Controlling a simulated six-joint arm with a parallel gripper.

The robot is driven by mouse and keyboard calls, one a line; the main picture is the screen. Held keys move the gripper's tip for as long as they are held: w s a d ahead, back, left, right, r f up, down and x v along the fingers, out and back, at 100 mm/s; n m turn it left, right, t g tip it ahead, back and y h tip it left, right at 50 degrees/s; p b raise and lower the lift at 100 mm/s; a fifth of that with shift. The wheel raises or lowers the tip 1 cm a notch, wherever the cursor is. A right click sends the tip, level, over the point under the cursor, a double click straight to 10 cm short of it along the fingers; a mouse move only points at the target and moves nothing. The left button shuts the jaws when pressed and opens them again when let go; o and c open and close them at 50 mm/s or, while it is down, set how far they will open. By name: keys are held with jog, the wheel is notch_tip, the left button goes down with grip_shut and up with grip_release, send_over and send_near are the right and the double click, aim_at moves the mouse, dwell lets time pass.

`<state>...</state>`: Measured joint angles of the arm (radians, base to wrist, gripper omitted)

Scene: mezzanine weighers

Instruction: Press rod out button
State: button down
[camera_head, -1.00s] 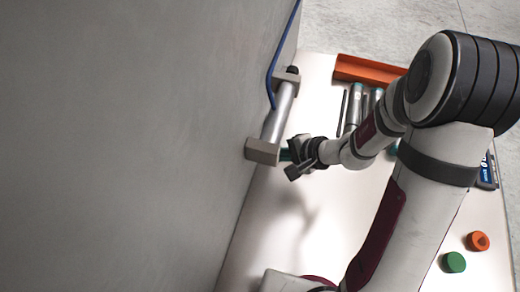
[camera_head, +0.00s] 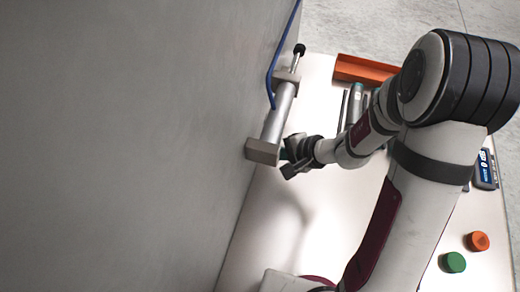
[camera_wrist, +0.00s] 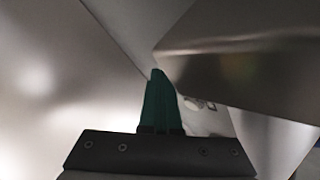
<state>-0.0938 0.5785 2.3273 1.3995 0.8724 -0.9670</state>
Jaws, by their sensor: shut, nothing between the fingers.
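A silver cylinder (camera_head: 277,118) with grey end blocks (camera_head: 263,151) is mounted against the grey wall panel. Its thin rod (camera_head: 297,60) sticks out of the far end block and ends in a black tip (camera_head: 299,49). My gripper (camera_head: 287,155) is beside the near end block; its shut green fingers (camera_wrist: 160,103) hold nothing. In the wrist view, a large grey block (camera_wrist: 240,72) lies close to the fingertips at the right. Small pale round shapes (camera_wrist: 203,104) show partly behind the fingers. I cannot make out a labelled rod out button or any contact with it.
A blue hose (camera_head: 271,75) runs down the panel (camera_head: 130,140) to the cylinder. An orange tray (camera_head: 363,70), grey cylinders (camera_head: 355,103) and a blue display device (camera_head: 485,168) are on the white table. A green disc (camera_head: 454,262) and an orange disc (camera_head: 477,241) lie front right.

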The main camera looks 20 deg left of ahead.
jog(key=shift+d, duration=0.85)
jog(key=d, duration=0.5)
jog(key=shift+r, duration=0.1)
dwell(0.6)
